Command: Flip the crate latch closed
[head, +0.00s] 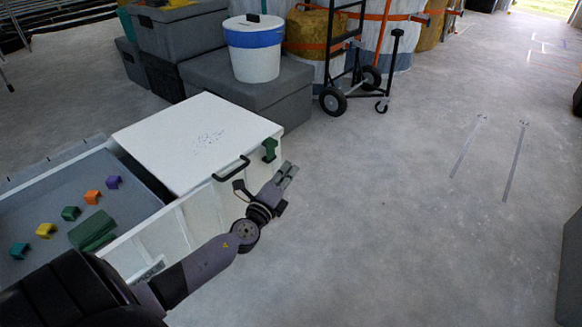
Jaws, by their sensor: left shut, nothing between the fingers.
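The white crate (183,228) stands at the left, with a white lid panel (190,135) over its far part and an open section in front. A green latch (269,149) sits at the panel's right corner, on the crate's edge. A dark handle (231,169) is fixed beside it along the panel's near edge. My left gripper (288,172) is outside the crate, just below and right of the latch. Its fingers look close together and empty. I see a gap between it and the latch, though depth is hard to judge. My right gripper is not in view.
Several small coloured blocks (92,196) and a green piece (92,231) lie in the crate's open section. Grey boxes (240,88), a white bucket (252,62) and a hand truck (345,80) stand behind. The floor (400,220) to the right is clear.

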